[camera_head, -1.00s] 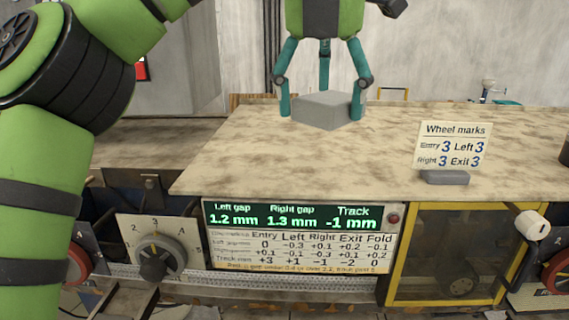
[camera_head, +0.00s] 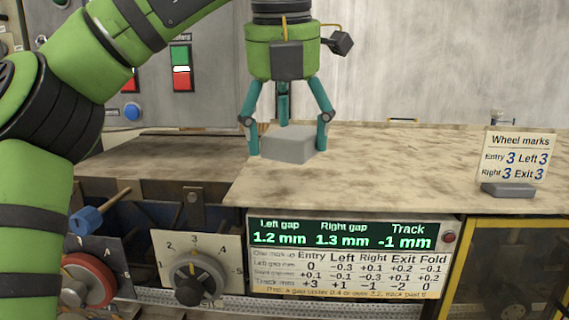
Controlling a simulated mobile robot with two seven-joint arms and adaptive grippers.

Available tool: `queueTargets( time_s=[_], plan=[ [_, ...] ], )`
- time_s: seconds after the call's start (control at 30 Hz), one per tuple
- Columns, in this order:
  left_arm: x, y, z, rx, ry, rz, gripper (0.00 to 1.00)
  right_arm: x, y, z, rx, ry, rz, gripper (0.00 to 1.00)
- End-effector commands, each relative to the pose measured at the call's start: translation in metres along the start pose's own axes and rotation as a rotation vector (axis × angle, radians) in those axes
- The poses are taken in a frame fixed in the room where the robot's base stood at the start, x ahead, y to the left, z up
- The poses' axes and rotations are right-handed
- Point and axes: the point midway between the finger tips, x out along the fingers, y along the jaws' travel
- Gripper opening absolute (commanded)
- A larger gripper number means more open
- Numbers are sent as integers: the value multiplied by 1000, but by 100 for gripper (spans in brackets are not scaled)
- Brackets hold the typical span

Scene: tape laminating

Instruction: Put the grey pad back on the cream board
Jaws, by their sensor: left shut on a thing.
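The grey pad (camera_head: 287,146) is a flat-sided block in the fingers of my left gripper (camera_head: 285,142). Teal fingers close around its sides, with one behind it. The pad overlaps the left end of the mottled cream board (camera_head: 400,165) in the picture, near that board's left edge. I cannot tell whether its underside touches the board or hangs a little above it. My right gripper is not in view.
A "Wheel marks" card (camera_head: 518,157) stands on a grey foot at the board's right. A gap display (camera_head: 345,234) and dial (camera_head: 195,277) sit below the front edge. A control panel (camera_head: 180,70) rises at the back left. The board's middle is clear.

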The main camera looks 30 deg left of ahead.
Motion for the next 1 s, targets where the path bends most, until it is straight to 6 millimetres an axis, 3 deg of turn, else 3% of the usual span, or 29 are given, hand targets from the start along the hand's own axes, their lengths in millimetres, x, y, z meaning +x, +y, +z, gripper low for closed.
queueTargets(
  time_s=[0.23, 0.33, 0.77, 0.8, 0.83, 1.0],
  plan=[
    [30, 0, -8, 5, 3, 0, 56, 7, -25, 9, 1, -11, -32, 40],
    [39, -1, -10, 3, 1, 0, 56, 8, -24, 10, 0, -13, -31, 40],
    [45, -2, -12, 1, -2, 1, 56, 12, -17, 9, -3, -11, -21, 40],
    [44, -2, -12, 1, -2, 1, 90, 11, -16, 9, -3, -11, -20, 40],
    [44, -2, -12, 1, -2, 1, 100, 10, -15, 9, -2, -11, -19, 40],
    [44, -2, -12, 1, -1, 1, 100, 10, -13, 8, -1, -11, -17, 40]
  ],
)
